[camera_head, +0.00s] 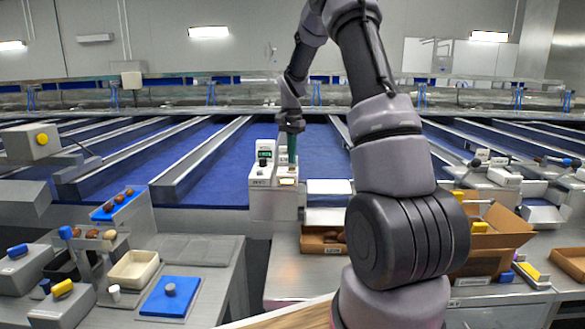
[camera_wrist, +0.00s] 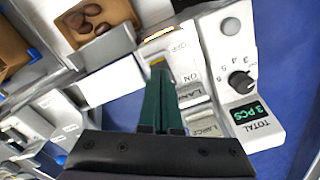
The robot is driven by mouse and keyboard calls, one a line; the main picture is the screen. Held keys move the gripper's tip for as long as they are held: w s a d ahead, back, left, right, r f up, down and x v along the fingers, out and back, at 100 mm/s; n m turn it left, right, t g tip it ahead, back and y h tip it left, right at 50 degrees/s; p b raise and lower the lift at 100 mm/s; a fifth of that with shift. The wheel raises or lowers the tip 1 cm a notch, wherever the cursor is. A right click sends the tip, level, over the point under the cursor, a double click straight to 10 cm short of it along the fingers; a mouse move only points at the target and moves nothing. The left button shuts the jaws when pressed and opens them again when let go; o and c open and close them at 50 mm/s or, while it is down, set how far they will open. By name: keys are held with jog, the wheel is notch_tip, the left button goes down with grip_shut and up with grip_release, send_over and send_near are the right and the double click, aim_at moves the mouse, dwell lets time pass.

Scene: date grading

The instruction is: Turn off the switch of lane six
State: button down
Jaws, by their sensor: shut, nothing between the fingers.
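A white control box (camera_head: 262,181) stands at the front end of a blue lane, at the centre of the head view. In the wrist view its panel (camera_wrist: 222,62) has ON and OFF labels, a lit orange strip (camera_wrist: 158,34) and a LANE label whose number I cannot read. My gripper (camera_head: 290,163) points down over the box. In the wrist view its green fingers (camera_wrist: 160,72) are together and empty, with their tips beside the ON and OFF labels. The fingers partly cover the switch area, so I cannot tell the switch's position or whether they touch it.
The box also carries a black knob (camera_wrist: 240,81) and a green display (camera_wrist: 245,113) reading 3 PCS. A cardboard box (camera_head: 490,238) stands on the right. A blue mat (camera_head: 170,297) and a cream tray (camera_head: 134,270) lie on the left bench. Other lane boxes (camera_head: 490,176) stand further right.

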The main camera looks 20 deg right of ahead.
aim_at(292, 168)
jog(key=shift+f, duration=0.9)
dwell(0.8)
jog(key=shift+r, duration=3.5)
jog(key=s+a+r+n+t, duration=0.2)
jog(key=s+a+r, duration=0.1)
jog(key=s+r, duration=0.35)
jog(key=s+a+r+n+t, duration=0.1)
jog(key=s+a+r, duration=0.2)
jog(key=s+r, duration=0.4)
jog(key=s+a+n+t+y, duration=0.2)
jog(key=s+a+n+t, duration=0.1)
jog(key=s, duration=1.6)
jog(key=shift+s+a+r+t, duration=0.25)
jog(key=shift+a+t, duration=0.15)
jog(key=shift+t, duration=0.2)
